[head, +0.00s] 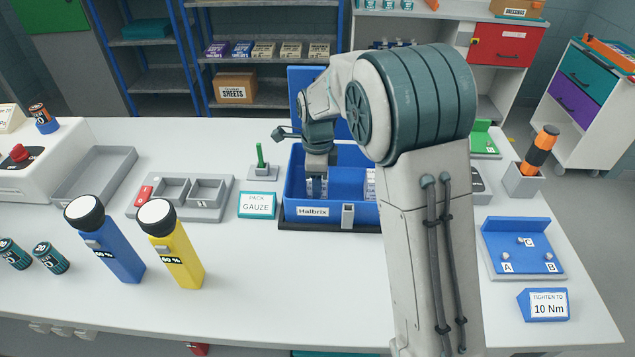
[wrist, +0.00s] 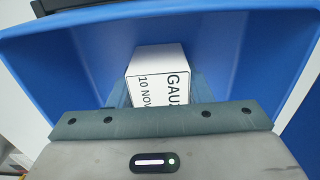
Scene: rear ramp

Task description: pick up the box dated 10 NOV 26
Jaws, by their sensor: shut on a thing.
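The blue bin (head: 295,200) labelled Halbrix stands on the table, and its inside wall also shows in the wrist view (wrist: 240,55). My gripper (head: 316,180) reaches down into the left part of the bin. In the wrist view it is shut on a white box (wrist: 157,62), a finger at each side. The box face reads "GAU" and "10 NOV"; the rest of the print, including the year, is hidden by my gripper. Another white box (head: 370,184) shows in the bin on the right, partly behind my arm.
A "PACK GAUZE" sign (head: 257,205) and a green peg on a grey base (head: 262,172) stand left of the bin. A grey compartment tray (head: 180,197), a blue bottle (head: 105,245) and a yellow bottle (head: 172,248) are further left.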

